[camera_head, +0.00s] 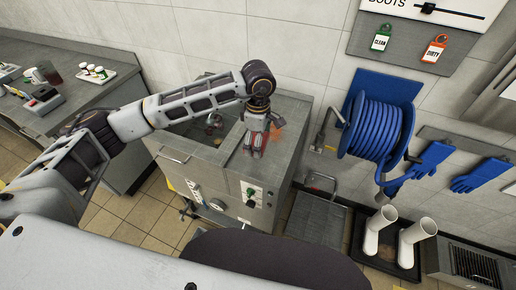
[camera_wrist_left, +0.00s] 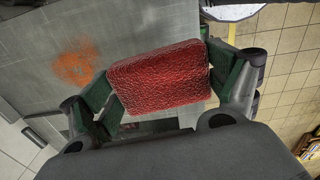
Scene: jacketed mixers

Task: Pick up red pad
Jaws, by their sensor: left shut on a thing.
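The red pad (camera_wrist_left: 160,77) is a rough, red, rounded block, seen in the left wrist view between the two fingers. My left gripper (camera_wrist_left: 163,85) is shut on it, with a green-faced finger on each side. In the head view my left gripper (camera_head: 253,146) points down over the right part of the grey steel mixer's top (camera_head: 240,165). Only a small bit of red shows there among the fingers. I cannot tell whether the pad touches the steel surface. My right gripper is not in view.
An orange stain (camera_wrist_left: 76,62) marks the steel top beside the gripper. An open basin (camera_head: 208,128) lies to the left. A blue hose reel (camera_head: 375,128), blue gloves (camera_head: 430,160) and white boots (camera_head: 378,230) are at the right. A side counter (camera_head: 80,95) holds small items.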

